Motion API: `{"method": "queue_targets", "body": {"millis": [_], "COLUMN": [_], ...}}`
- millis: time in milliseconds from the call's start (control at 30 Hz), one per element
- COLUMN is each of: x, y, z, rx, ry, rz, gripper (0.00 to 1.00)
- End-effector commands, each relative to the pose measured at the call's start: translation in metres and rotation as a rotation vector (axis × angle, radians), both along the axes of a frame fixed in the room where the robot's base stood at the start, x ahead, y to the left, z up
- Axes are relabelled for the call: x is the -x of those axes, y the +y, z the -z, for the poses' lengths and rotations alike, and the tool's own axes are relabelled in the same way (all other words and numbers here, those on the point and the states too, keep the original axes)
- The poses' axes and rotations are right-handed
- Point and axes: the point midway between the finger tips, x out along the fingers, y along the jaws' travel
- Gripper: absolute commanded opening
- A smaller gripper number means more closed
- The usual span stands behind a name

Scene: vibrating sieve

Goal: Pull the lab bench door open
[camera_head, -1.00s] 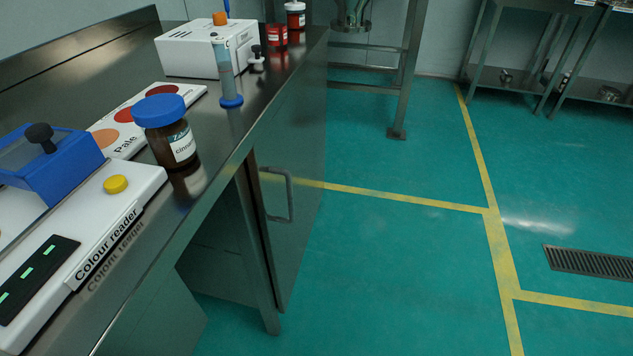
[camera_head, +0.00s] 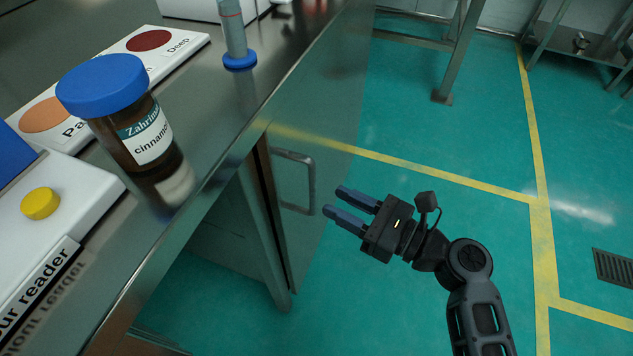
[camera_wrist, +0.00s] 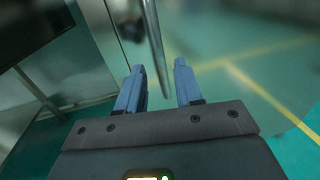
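The lab bench door (camera_head: 330,130) is a shiny metal panel under the bench top. It stands in line with the bench side, with a dark gap along its near edge. Its handle (camera_head: 312,180) is a metal D-shaped bar near that edge. My gripper (camera_head: 340,202) is open and empty, just right of the handle in the head view, with its two blue fingers pointing at the door. In the wrist view the handle (camera_wrist: 155,45) is a bar ahead of the open fingers (camera_wrist: 160,80), and I see no contact.
The bench top (camera_head: 205,150) carries a brown jar with a blue lid (camera_head: 130,125), a white colour card (camera_head: 175,55), the colour reader (camera_head: 75,225) and a blue-based tube (camera_head: 238,45). The green floor right of the door is clear. A metal stand leg (camera_head: 455,60) is farther back.

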Motion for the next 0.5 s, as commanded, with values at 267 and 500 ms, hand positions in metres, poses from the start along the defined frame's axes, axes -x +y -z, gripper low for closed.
{"method": "queue_targets", "body": {"millis": [267,500], "x": [-0.022,-0.032], "y": [0.037,0.054], "z": [0.001,0.001], "rx": [0.003,0.004], "ry": [-0.003,-0.002], "rz": [-0.001,0.002], "gripper": [0.35,0.35]}}
